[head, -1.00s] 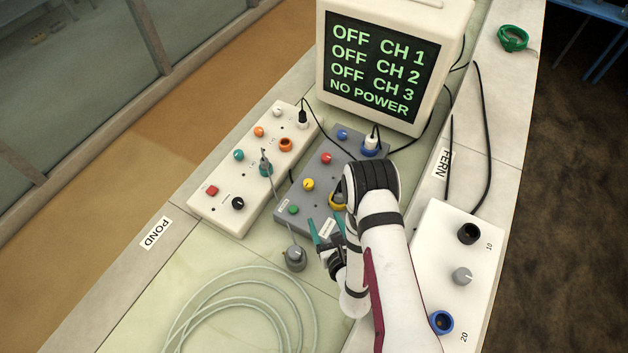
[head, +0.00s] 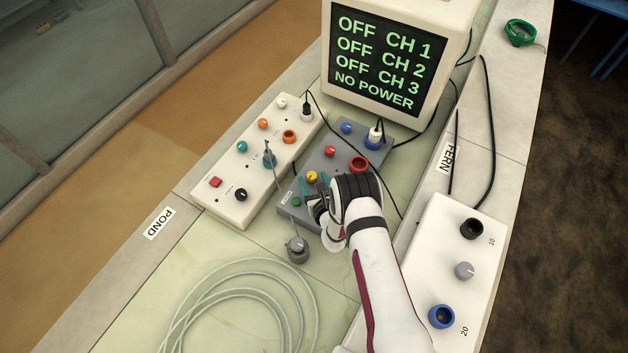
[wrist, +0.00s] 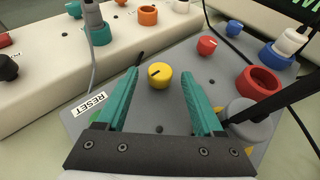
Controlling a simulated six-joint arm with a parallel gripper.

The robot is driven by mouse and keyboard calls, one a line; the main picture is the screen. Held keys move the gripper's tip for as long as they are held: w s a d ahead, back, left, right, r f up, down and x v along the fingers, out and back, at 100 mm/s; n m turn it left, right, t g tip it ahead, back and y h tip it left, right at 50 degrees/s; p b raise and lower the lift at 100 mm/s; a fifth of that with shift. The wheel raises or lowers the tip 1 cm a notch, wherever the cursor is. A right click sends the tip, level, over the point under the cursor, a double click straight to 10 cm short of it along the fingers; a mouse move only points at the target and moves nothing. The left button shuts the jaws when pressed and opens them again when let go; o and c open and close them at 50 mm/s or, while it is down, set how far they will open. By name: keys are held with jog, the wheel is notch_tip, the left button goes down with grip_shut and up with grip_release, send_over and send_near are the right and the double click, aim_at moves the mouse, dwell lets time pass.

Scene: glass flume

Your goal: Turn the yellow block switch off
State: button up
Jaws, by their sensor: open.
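The yellow knob (head: 311,177) sits on top of the grey block (head: 330,150), between a red and a green knob. It also shows in the wrist view (wrist: 160,78), round, with a short dark mark toward its left side. My gripper (head: 314,187) is over the front of the grey block. In the wrist view my gripper (wrist: 160,72) is open, its two teal fingers pointing at the yellow knob from either side. The fingers look apart from the knob, and I cannot tell their height above it. The RESET label (wrist: 89,104) lies left of the fingers.
A grey plug (wrist: 243,112) with a dark cable stands right of the fingers. The white block (head: 228,195) with knobs and a cabled plug is to the left. The screen (head: 382,58) reads OFF for CH 1, CH 2, CH 3, and NO POWER. A coiled hose (head: 205,290) lies in front.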

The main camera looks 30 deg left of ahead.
grip_shut()
jog(key=shift+w+d+n+y, duration=0.1)
jog(key=shift+w+n+y, duration=0.05)
jog(key=shift+n+y, duration=0.2)
jog(key=shift+n+g+y, duration=0.35)
jog(key=shift+n+g, duration=0.1)
jog(key=shift+g, duration=0.25)
grip_release()
